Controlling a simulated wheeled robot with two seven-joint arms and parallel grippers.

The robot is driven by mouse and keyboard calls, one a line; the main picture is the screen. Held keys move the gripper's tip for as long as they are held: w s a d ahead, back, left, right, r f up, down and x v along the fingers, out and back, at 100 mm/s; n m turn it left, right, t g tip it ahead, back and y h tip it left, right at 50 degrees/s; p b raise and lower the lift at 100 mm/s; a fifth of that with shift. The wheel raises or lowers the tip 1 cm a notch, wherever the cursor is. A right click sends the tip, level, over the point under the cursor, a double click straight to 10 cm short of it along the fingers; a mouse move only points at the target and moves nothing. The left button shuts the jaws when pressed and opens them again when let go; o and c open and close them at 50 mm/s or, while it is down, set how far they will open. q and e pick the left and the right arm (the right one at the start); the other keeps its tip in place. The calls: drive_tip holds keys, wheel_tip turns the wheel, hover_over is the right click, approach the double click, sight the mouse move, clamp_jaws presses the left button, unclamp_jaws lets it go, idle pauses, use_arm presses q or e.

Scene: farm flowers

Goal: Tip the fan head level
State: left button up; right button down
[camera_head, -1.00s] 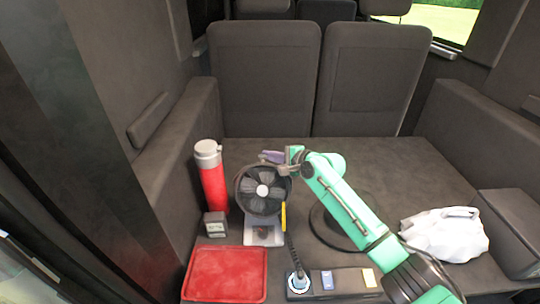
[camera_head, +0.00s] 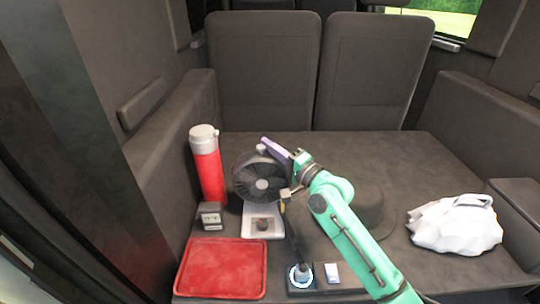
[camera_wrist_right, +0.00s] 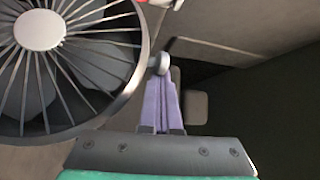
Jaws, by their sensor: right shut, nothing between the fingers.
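The fan has a round dark head (camera_head: 258,178) with a pale hub, on a white base (camera_head: 262,221). It stands near the middle of the cargo floor, and the head's face looks tilted upward. My right gripper (camera_head: 270,146) is at the head's upper right edge, its purple fingers shut and empty. In the right wrist view, the fan head (camera_wrist_right: 70,85) fills the left side. The shut fingers (camera_wrist_right: 161,78) lie beside its rim, tips close to a small grey knob (camera_wrist_right: 158,62); I cannot tell whether they touch it. My left gripper does not show.
A red bottle (camera_head: 208,170) and a small grey box (camera_head: 211,216) stand left of the fan. A red tray (camera_head: 222,268) lies in front. A power strip (camera_head: 328,282) with a plug lies front right. A white bag (camera_head: 456,224) is at right.

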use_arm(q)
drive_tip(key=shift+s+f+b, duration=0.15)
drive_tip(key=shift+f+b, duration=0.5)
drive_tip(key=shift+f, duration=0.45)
use_arm(e)
drive_tip(key=shift+s+n, duration=0.4)
